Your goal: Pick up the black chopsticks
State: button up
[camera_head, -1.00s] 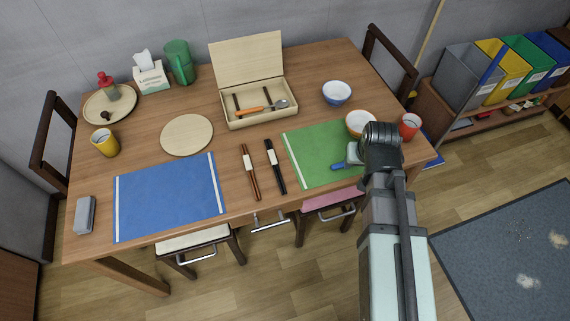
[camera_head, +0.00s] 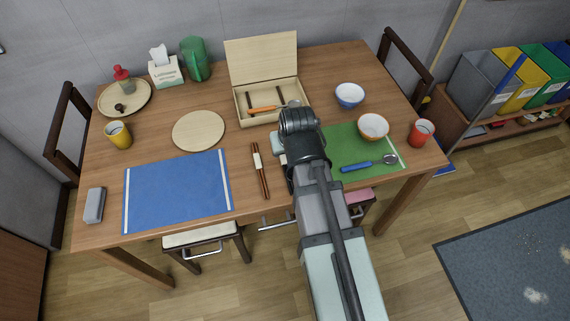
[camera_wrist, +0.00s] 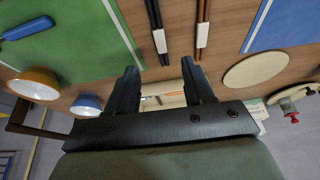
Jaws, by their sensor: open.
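The black chopsticks (camera_wrist: 154,22), bound with a white band, show at the top of the wrist view. In the head view my arm hides most of them. My gripper (camera_wrist: 160,74) is open and empty, with its two fingers apart. In the wrist view the chopsticks lie beyond the fingertips, roughly in line with the gap, and I see no contact. The brown chopsticks (camera_head: 261,172), also with a white band, lie just left of them on the table and also show in the wrist view (camera_wrist: 203,25).
A blue mat (camera_head: 180,190) lies left and a green mat (camera_head: 350,145) right, with a blue-handled spoon (camera_head: 362,165) on it. An open wooden box (camera_head: 262,58) stands behind with an orange-handled spoon (camera_head: 268,109). Bowls (camera_head: 373,127) and a red cup (camera_head: 421,133) stand right.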

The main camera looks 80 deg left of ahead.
aim_at(284, 159)
jog(key=shift+x, duration=5.85)
jog(key=shift+c, duration=0.2)
grip_shut()
